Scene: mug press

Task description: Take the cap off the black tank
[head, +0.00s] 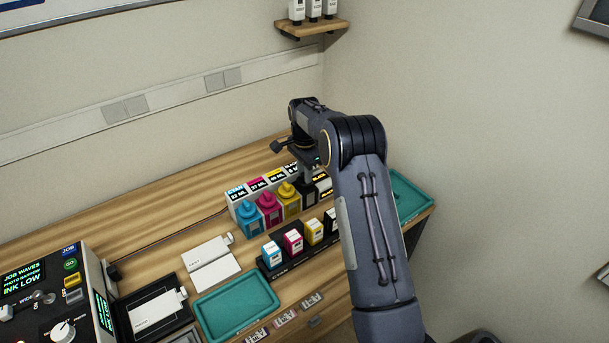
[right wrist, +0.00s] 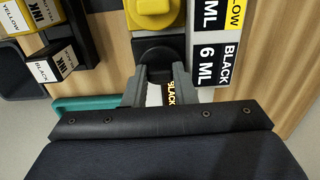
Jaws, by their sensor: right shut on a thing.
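The black tank (head: 309,193) stands at the right end of the row of ink tanks in the head view, partly hidden by my right arm. In the right wrist view its dark cap (right wrist: 158,52) sits between my two grey fingertips. My right gripper (right wrist: 157,77) is shut on the cap from above. Part of a label reading BLACK shows between the fingers. In the head view my right gripper (head: 309,172) is over the tank and its fingertips are hard to make out. I cannot tell whether the cap is seated or loose. My left gripper is not in view.
Yellow (head: 288,201), magenta (head: 268,209) and cyan (head: 249,219) tanks stand close to the left of the black one. A teal tray (head: 237,302) lies front left; another (head: 412,197) is behind my arm.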

